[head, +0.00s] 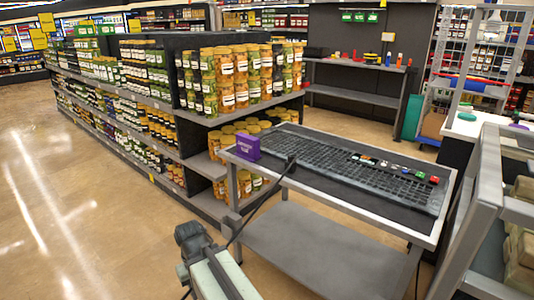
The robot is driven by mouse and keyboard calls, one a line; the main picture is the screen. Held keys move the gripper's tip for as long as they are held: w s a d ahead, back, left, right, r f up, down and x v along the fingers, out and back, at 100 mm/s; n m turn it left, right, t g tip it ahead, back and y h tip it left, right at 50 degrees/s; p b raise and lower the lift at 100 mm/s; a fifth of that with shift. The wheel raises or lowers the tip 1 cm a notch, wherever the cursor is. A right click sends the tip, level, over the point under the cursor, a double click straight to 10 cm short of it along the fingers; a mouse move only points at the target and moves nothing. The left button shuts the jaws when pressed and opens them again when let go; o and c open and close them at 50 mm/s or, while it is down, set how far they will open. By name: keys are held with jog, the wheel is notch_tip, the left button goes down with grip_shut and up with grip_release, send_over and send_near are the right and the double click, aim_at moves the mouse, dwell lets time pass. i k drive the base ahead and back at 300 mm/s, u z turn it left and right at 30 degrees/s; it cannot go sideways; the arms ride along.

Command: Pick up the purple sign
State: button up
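The purple sign (247,146) is a small, box-like block with pale lettering on its front face. My gripper (191,236) seems to be the dark end of my pale arm at the bottom of the view. It is low and in front of the table, well apart from the sign. Its fingers cannot be made out, so I cannot tell if it is open or shut. I see nothing held in it.
A long black slatted panel (345,172) covers most of the tabletop, with several small coloured items along its back. A thin black shape (262,205) crosses the table's left edge. Shelves of jars (228,78) stand behind the sign. Open floor (70,215) lies left.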

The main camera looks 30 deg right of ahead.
aim_at(248, 147)
jog(key=u, duration=0.15)
jog(key=i, duration=0.85)
jog(key=z, duration=0.05)
